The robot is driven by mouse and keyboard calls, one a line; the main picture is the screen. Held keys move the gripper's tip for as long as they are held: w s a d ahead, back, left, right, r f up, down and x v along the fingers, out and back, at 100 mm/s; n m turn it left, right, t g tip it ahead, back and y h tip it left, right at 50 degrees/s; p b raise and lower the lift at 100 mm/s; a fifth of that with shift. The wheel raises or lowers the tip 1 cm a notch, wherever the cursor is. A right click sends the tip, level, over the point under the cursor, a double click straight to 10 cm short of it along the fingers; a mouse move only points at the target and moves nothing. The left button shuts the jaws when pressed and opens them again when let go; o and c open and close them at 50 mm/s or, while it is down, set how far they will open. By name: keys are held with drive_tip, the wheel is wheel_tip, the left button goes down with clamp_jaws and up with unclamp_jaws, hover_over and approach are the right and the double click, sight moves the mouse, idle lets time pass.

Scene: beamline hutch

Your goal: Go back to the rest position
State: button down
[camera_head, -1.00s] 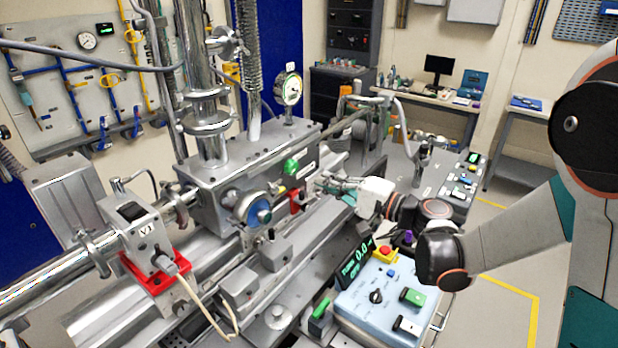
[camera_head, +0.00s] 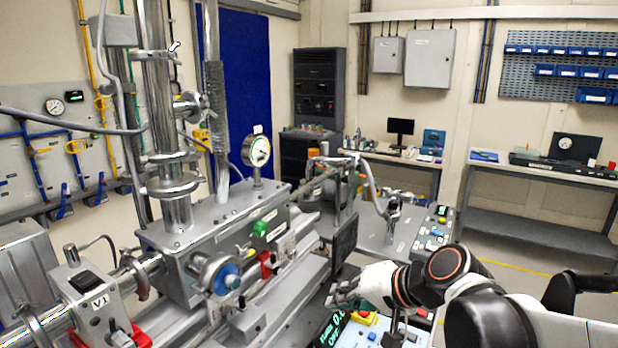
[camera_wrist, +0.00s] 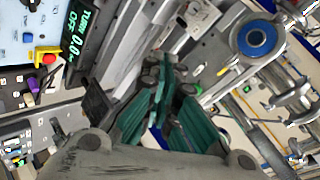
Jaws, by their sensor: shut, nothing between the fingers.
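My gripper (camera_head: 343,289) is in the lower middle of the head view, with a pale body and its fingers pointing left. It is beside the beamline chamber (camera_head: 205,240) and above the control panel with the lit green display (camera_head: 333,328). In the wrist view my gripper (camera_wrist: 168,82) shows teal fingers, shut and with nothing between them. The wrist view also shows the chamber's blue-centred knob (camera_wrist: 257,39) and the display (camera_wrist: 79,33) at the upper left. My arm reaches in from the lower right of the head view.
The steel beam pipe and a red-based valve marked V1 (camera_head: 97,300) stand at the left. A dark screen (camera_head: 344,240) stands close behind the gripper. A bench (camera_head: 545,172) and a monitor desk (camera_head: 385,154) are at the back. Floor at the right (camera_head: 505,262) is clear.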

drive_tip(key=s+d+f+n+h+b, duration=0.1)
drive_tip(key=s+d+f+h, duration=0.1)
drive_tip(key=s+d+h, duration=0.2)
drive_tip(key=s+d+f+n+h+b, duration=0.1)
drive_tip(key=s+d+f+h, duration=0.2)
drive_tip(key=s+d, duration=0.7)
drive_tip(key=shift+s+n+h+b, duration=0.25)
drive_tip(key=shift+n+h+b, duration=0.15)
drive_tip(key=shift+f, duration=0.15)
